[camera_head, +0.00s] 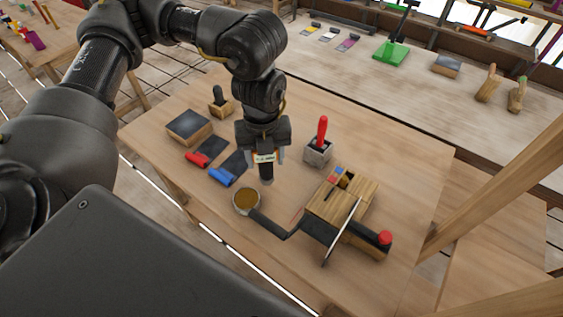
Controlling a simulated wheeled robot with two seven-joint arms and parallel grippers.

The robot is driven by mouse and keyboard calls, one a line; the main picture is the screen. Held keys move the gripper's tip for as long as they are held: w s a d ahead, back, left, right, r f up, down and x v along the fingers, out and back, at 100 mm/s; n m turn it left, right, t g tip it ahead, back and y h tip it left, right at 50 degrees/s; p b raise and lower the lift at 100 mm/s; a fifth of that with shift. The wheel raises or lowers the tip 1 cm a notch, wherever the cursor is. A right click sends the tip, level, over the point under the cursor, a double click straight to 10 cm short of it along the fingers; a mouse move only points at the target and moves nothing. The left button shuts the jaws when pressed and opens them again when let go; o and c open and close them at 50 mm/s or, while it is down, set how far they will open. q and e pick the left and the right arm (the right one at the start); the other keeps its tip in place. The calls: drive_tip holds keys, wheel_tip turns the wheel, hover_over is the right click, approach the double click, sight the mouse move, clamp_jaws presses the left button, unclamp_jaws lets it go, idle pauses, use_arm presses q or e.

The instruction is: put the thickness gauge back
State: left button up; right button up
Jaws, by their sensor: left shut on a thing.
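My left gripper (266,160) points down over the middle of the wooden table. It is shut on a small dark upright piece, which I take to be the thickness gauge (266,175); a pale marked part shows between the fingers. The piece's lower end hangs beside the blue-handled tool and behind the round cup. I cannot tell whether it clears the table top. Most of it is hidden by the fingers. My right gripper is not in view.
Around it are a blue-handled tool (222,177), a red-handled tool (198,159), a grey block with a red handle (319,151), a brown-filled cup (246,201) with a dark handle, and a slotted wooden block (330,205). The table's (400,160) right rear is clear.

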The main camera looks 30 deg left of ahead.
use_arm(q)
drive_tip(key=w+a+f+p, duration=0.1)
drive_tip(key=w+f, duration=0.3)
drive_tip(key=w+a+f, duration=0.1)
drive_tip(key=w+f, duration=0.3)
drive_tip(key=w+f+p, duration=0.1)
drive_tip(key=w+f, duration=0.3)
drive_tip(key=w, duration=0.1)
drive_tip(key=shift+a+f+p, duration=0.3)
drive_tip(key=shift+a+f, duration=0.05)
drive_tip(key=shift+a, duration=0.05)
drive_tip(key=shift+s, duration=0.1)
drive_tip(key=shift+f, duration=0.1)
drive_tip(key=o, duration=1.1)
drive_tip(key=shift+c, duration=0.2)
